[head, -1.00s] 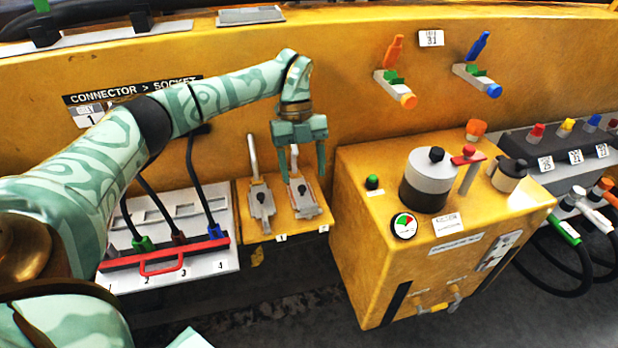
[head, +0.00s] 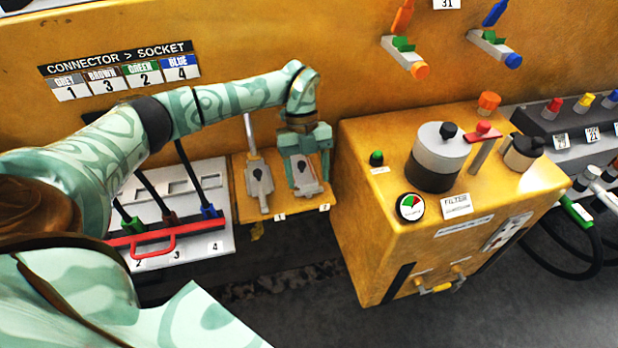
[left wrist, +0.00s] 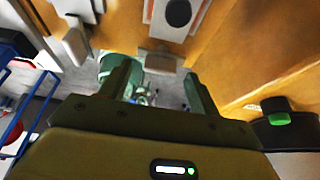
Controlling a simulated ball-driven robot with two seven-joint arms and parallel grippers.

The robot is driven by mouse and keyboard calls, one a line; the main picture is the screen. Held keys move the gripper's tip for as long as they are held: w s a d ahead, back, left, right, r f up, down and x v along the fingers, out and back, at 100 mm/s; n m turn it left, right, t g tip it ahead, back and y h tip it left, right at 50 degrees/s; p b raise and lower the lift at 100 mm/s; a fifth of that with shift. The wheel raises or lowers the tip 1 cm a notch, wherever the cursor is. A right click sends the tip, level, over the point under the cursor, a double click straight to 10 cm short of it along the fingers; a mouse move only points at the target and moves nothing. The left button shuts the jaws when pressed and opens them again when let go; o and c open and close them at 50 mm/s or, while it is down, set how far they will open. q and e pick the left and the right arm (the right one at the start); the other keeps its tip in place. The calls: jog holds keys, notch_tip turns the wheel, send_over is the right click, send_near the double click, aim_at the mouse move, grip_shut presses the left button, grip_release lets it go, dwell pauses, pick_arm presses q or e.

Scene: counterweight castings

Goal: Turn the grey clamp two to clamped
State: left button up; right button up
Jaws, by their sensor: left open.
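Grey clamp two (head: 306,178) sits on the right of a small orange plate (head: 274,206), by the label 2. Its base shows, but its lever is hidden behind my gripper. My left gripper (head: 305,172) is open over clamp two, its fingers on either side of the clamp's upper part. I cannot tell whether they touch it. In the left wrist view the fingers (left wrist: 160,88) are apart, with part of the clamp and its black knob (left wrist: 178,12) beyond them. Clamp one (head: 258,180) stands to the left, its lever upright. My right gripper is not in view.
The yellow filter box (head: 375,230) stands close to the right of the clamps. A white connector panel (head: 222,240) with a red bar (head: 190,232) and dark cables lies to the left. The yellow wall (head: 350,60) rises behind.

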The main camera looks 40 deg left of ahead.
pick_arm(q)
jog(key=shift+s+d+f, duration=0.2)
jog(key=shift+d+f, duration=0.05)
jog(key=shift+f, duration=0.4)
jog(key=c, duration=1)
